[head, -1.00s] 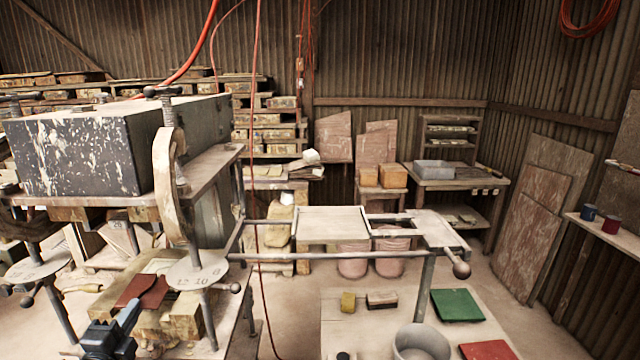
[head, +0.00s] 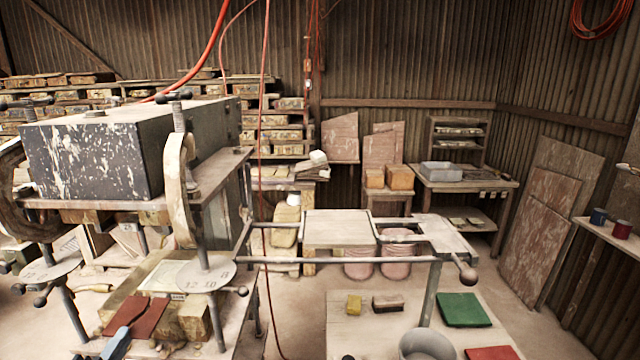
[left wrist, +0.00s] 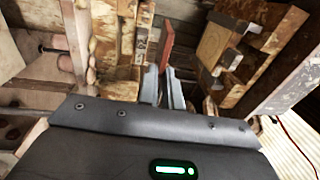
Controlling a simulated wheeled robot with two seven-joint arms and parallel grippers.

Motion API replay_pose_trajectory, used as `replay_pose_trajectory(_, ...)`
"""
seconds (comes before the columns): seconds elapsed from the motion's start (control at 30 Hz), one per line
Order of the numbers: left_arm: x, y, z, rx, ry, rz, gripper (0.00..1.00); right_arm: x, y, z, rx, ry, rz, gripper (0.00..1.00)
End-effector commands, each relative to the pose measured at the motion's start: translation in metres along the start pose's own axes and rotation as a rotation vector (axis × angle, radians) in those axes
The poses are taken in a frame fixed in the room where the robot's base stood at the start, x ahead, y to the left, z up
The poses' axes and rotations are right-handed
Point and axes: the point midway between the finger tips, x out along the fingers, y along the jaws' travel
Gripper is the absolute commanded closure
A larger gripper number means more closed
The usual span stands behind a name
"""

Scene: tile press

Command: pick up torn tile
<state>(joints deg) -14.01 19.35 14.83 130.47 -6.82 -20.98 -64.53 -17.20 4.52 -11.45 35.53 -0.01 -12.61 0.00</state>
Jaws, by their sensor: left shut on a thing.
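The torn tile, a reddish-brown flat piece (head: 143,316), is at the lower left of the head view, in front of the wooden block under the press. My left gripper (head: 121,334) is shut on its near edge, and the blue-grey fingers overlap it. In the left wrist view the tile (left wrist: 167,42) shows nearly edge-on, between the fingertips of my left gripper (left wrist: 163,76). I cannot tell how far it is above the surface below. My right gripper is not in view.
The press (head: 95,150), with a dark block and clamps, stands at the left. A round numbered plate (head: 207,281) is close beside the tile. At the lower right a pale table carries a green tile (head: 462,309), a red tile (head: 488,352) and a grey pot (head: 425,345).

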Motion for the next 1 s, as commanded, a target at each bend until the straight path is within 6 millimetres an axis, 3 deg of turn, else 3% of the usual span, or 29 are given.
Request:
replay_pose_trajectory(0.7,-0.060,-0.008,0.000,0.001,0.000,-0.002,1.00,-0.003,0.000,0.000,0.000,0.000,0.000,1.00)
replay_pose_trajectory(1.0,-0.066,-0.009,0.000,0.001,0.000,-0.003,1.00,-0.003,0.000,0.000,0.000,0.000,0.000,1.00)
